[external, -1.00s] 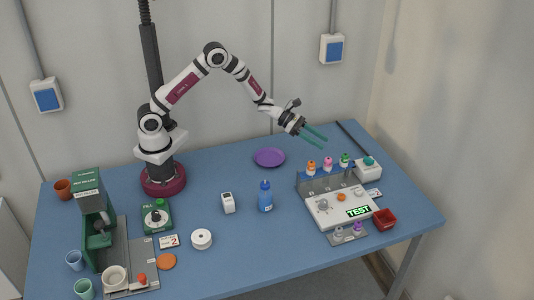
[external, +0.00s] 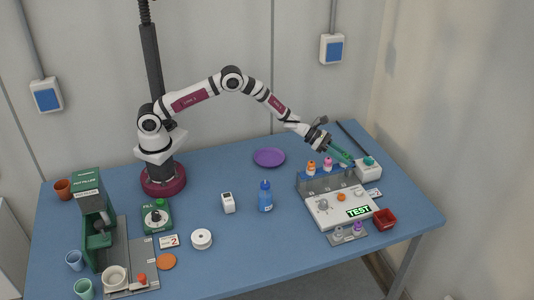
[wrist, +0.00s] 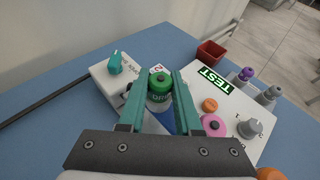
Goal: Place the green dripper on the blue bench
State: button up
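The green dripper (wrist: 160,84), a small bottle with a green cap, stands upright at the rack on the right of the blue bench (external: 230,255). My gripper (external: 342,156) is over the back right end of that rack, reaching down at a slant. In the wrist view its two teal fingers (wrist: 157,76) lie either side of the green dripper, spread, with a gap beside the cap. In the external view the fingers largely hide the dripper.
Orange (external: 311,167) and pink (external: 327,163) drippers stand in the same rack, close to my gripper. A white box with a teal knob (external: 369,168) is just right. A test panel (external: 340,208) and red bin (external: 384,219) lie in front. The bench's middle front is clear.

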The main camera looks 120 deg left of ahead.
grip_shut()
